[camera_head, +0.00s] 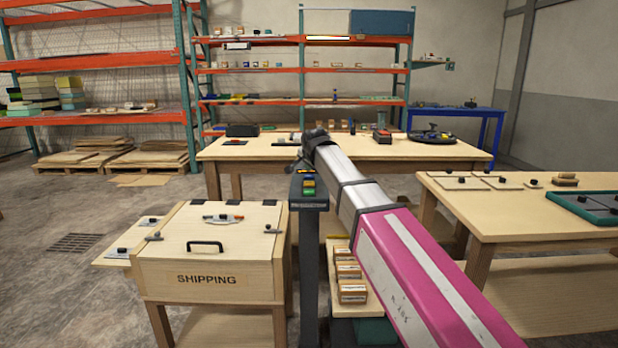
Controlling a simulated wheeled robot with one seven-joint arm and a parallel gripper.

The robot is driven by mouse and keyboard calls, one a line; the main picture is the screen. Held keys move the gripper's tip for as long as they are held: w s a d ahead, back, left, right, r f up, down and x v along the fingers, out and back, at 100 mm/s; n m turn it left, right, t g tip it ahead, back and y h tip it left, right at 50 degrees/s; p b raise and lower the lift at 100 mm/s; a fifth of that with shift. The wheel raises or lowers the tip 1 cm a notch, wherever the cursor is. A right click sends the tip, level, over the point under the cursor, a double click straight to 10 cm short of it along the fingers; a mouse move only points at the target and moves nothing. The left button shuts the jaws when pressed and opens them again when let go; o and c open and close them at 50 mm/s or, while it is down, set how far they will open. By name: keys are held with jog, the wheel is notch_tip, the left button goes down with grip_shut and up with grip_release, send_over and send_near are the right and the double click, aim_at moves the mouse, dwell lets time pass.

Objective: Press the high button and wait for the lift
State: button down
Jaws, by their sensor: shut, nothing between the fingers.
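A dark console on a post (309,230) stands in the middle, just right of the shipping box. Its top carries small coloured buttons: a blue one, a yellow one (308,183) and a green one (308,191). Their labels are too small to read, so I cannot tell which is the high button. My arm reaches in from the lower right, and my gripper (297,166) is small and dark at its end, shut and empty, over the far end of the console. Whether it touches a button cannot be told. I cannot clearly identify the lift.
A wooden SHIPPING box (205,255) stands left of the console. A long wooden table (260,151) is behind it, and another table (470,222) is at the right. Orange shelving (300,70) lines the back, with a lit white bar (328,38) up high. Floor at left is mostly clear.

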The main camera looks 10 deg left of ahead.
jog(key=shift+f, duration=0.2)
dwell(0.6)
jog(key=shift+f, duration=0.25)
